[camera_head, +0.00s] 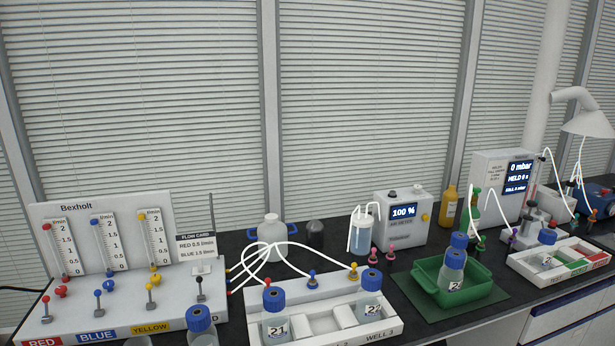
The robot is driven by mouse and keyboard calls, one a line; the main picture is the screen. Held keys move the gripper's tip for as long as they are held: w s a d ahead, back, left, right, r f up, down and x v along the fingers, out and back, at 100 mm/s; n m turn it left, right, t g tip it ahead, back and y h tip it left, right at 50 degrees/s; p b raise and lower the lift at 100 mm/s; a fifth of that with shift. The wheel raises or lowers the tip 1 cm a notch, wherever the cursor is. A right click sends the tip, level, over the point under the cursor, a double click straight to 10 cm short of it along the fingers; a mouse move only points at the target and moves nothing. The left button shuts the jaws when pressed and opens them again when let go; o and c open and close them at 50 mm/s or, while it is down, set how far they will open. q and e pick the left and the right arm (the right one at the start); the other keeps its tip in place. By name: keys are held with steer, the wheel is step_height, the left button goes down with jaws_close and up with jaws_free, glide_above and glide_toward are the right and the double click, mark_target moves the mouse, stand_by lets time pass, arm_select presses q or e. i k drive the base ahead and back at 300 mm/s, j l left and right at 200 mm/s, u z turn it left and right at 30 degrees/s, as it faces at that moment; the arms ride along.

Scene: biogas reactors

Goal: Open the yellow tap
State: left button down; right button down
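The white Bexholt flow panel (190,309) stands at the left of the bench. In its yellow column are a flow meter tube (153,236), a yellow knob (156,279) below it, and a small yellow-tipped lever (150,296) in front. The lever stands upright above the YELLOW label (150,328). The frame does not show whether the yellow tap is open or shut. The red-tipped lever (46,309), blue-tipped lever (98,303) and black-tipped lever (199,289) also stand upright in the same row. Neither of my grippers is in view.
A blue-capped bottle (201,327) stands close in front of the panel's right part. White tubes run from the panel's right side to the tray (340,313) with bottles 21 and 22. A flow card (196,246) stands behind. Farther right is a green tray (424,283).

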mark_target(149, 286)
steer(key=j+z, duration=0.15)
steer(key=j, duration=0.3)
steer(key=k+j+z, duration=0.2)
steer(key=j, duration=0.3)
steer(key=j+z, duration=0.15)
steer(key=j, duration=0.3)
